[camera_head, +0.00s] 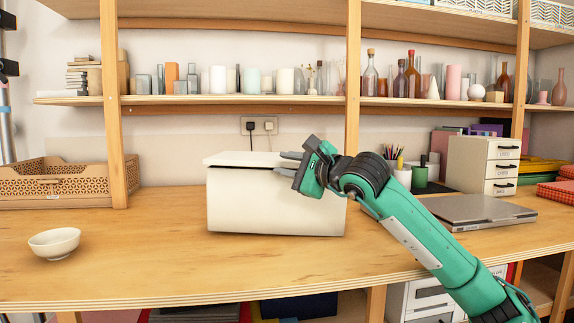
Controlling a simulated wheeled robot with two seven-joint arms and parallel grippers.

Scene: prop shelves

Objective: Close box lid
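A white box (275,207) stands on the wooden table. Its flat white lid (242,159) lies nearly level over it, with a thin dark gap along the front edge under the lid. My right gripper (284,163) reaches in from the right, at the right part of the box top. Its two grey fingers point left and stand apart, one at the height of the lid top and one lower, near the gap. The gripper hides the lid's right end, so contact is unclear. My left gripper is not in view.
A small white bowl (55,242) and a tan perforated crate (60,184) are at the left. A closed grey laptop (478,209) and a white drawer unit (483,165) are at the right. Shelves with bottles run behind. The table in front of the box is clear.

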